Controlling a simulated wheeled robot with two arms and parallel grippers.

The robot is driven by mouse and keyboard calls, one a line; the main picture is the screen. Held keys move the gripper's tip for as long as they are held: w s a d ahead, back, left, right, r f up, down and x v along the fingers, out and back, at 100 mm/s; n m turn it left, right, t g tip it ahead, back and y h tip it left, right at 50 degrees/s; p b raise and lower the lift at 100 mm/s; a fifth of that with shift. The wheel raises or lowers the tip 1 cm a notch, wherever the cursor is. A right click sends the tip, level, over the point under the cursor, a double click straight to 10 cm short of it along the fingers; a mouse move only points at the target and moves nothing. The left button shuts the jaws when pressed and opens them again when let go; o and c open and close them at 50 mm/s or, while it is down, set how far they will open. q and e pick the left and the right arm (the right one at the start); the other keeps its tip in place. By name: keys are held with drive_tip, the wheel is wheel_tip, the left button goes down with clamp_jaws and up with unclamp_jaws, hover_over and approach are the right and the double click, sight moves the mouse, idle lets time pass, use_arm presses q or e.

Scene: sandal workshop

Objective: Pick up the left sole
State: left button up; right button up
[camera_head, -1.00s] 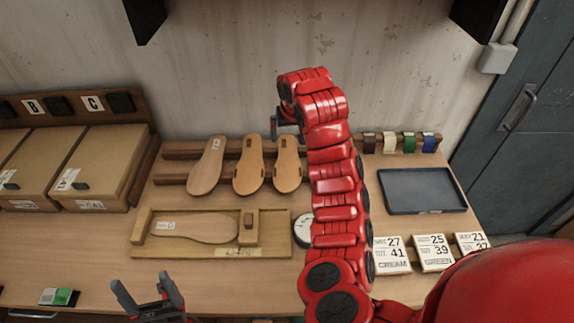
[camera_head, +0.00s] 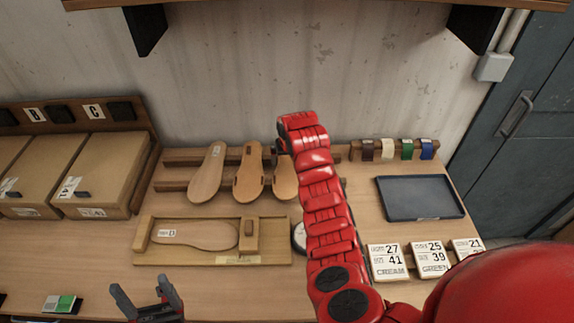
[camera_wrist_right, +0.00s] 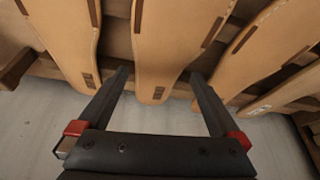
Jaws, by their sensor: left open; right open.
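Three tan soles show on the wooden rack in the head view: a labelled left one (camera_head: 207,174), a middle one (camera_head: 248,174) and a right one (camera_head: 285,180) partly hidden by my right arm. In the right wrist view, my right gripper (camera_wrist_right: 158,76) is open, its fingers on either side of the narrow end of a slotted sole (camera_wrist_right: 172,35). Whether they touch it I cannot tell. Another sole (camera_wrist_right: 62,30) lies left of it. Another labelled sole (camera_head: 200,236) lies in a wooden jig (camera_head: 213,257). My left gripper (camera_head: 146,292) is open and empty at the front.
Cardboard boxes (camera_head: 103,172) stand at left. A dark blue tray (camera_head: 420,198), strap samples (camera_head: 407,150) and printed cards (camera_head: 388,262) are at right. A round white object (camera_head: 299,237) is partly behind my right arm. A shelf (camera_head: 300,3) overhangs above.

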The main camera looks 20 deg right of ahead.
drive_tip(key=shift+x, duration=0.95)
drive_tip(key=shift+c, duration=0.3)
drive_tip(key=shift+r, duration=0.1)
drive_tip(key=c, duration=1.1)
